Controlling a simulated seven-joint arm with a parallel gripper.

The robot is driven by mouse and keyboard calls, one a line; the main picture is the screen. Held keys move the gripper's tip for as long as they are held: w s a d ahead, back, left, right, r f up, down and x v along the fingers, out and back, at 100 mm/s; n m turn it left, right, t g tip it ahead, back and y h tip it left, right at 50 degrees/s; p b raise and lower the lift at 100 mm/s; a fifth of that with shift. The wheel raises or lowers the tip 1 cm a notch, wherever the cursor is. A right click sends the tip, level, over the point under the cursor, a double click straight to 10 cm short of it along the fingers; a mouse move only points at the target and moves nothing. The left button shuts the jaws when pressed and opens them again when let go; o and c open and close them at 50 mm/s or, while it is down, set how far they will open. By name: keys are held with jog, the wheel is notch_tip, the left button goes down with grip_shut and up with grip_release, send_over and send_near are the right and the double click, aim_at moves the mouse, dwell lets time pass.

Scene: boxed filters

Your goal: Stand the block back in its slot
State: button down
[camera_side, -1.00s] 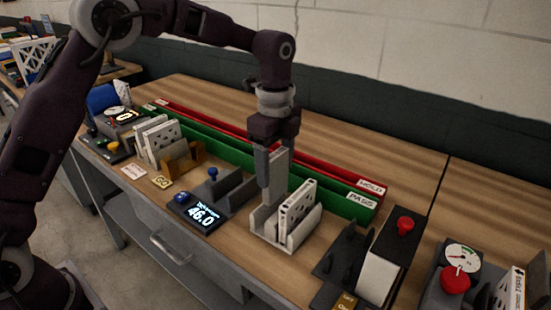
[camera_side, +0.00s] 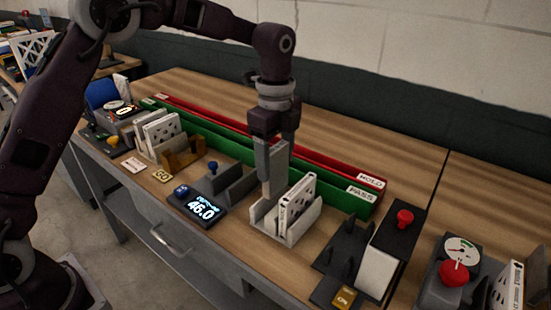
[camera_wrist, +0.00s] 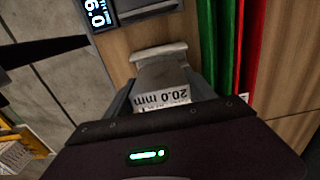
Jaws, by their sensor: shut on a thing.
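My gripper (camera_side: 274,165) is shut on a grey block (camera_side: 278,168), upright between the fingers. In the wrist view the block (camera_wrist: 163,84) shows a white end marked "20.0 mm". In the side view it hangs at the left end of a light grey rack (camera_side: 291,239) that holds white boxed filters (camera_side: 297,201). The block's lower end is partly hidden there, and I cannot tell whether it touches the rack. A light grey edge (camera_wrist: 158,49) shows just beyond the block in the wrist view.
A display reading 46.0 (camera_side: 198,207) and a dark grey holder (camera_side: 233,187) stand left of the rack. Green PASS (camera_side: 335,194) and red HOLD (camera_side: 335,173) bins run behind. A black fixture with a red button (camera_side: 404,218) stands to the right.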

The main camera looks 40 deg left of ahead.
aim_at(276, 185)
dwell(0.4)
jog(key=shift+f, duration=1.15)
jog(key=shift+f, duration=0.15)
jog(key=shift+f, duration=1.1)
jog(key=shift+f, duration=0.2)
jog(key=shift+f, duration=0.75)
jog(key=shift+f, duration=0.1)
jog(key=shift+c, duration=1.2)
grip_release()
